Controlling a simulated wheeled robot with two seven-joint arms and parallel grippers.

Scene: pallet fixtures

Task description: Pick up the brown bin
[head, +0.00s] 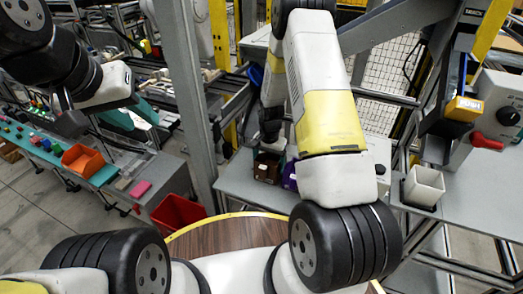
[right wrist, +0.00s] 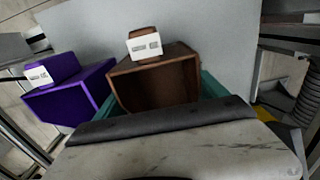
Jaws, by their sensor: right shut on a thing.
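The brown bin (head: 268,168) sits at the grey shelf below my right gripper (head: 271,140) in the head view. In the right wrist view the brown bin (right wrist: 156,82), with a white label on its tab, is right in front of the gripper. My right gripper is shut on the brown bin; the gripper's own body hides the contact and the bin's lower part. Whether the bin is clear of the shelf cannot be told. My left gripper (head: 72,118) hangs at the far left, away from the bin; its jaw opening is unclear.
A purple bin (right wrist: 70,96) stands close left of the brown bin in the wrist view. A grey post (head: 183,90) rises left of my right arm. A white square container (head: 423,187) stands at right.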

